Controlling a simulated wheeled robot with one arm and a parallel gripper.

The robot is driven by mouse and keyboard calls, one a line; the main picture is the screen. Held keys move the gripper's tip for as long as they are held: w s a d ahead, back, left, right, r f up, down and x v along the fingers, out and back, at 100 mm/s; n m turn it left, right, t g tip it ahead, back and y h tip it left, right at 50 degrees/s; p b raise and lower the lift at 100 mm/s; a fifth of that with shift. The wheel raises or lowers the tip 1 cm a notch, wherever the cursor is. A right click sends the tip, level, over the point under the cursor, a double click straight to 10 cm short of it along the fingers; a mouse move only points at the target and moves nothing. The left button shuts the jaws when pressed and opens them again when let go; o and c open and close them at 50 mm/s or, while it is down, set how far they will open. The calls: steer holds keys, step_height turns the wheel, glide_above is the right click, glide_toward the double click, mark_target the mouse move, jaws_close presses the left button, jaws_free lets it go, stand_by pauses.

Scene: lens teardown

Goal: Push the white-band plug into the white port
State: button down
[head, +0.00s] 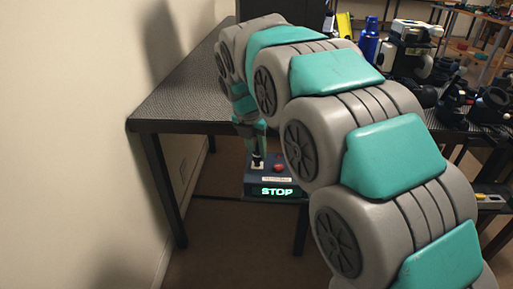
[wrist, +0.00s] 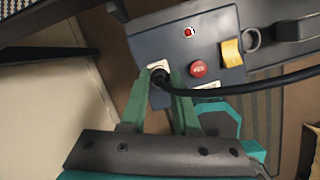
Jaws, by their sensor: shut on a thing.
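In the wrist view a black plug (wrist: 160,78) sits between the two green fingers of my gripper (wrist: 162,92), which is shut on it. A black cable (wrist: 225,90) runs from the plug to the right. The plug's tip is at the white port (wrist: 155,65) on the dark control box (wrist: 160,42). I cannot tell whether the tip is in the port or just over it. A white band on the plug cannot be made out. In the head view my gripper (head: 257,157) points down at the box (head: 255,185), over the white port (head: 257,172).
Cameras and lenses (head: 412,50) crowd the table at right. A wall (head: 60,140) stands at left.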

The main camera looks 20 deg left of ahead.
steer(key=shift+f, duration=0.5)
steer(key=c, duration=0.6)
jaws_free()
steer(key=shift+o, duration=0.2)
steer(key=v, duration=0.7)
steer(key=shift+r+b, duration=0.3)
steer(key=shift+r, duration=0.05)
steer(key=shift+s, duration=0.1)
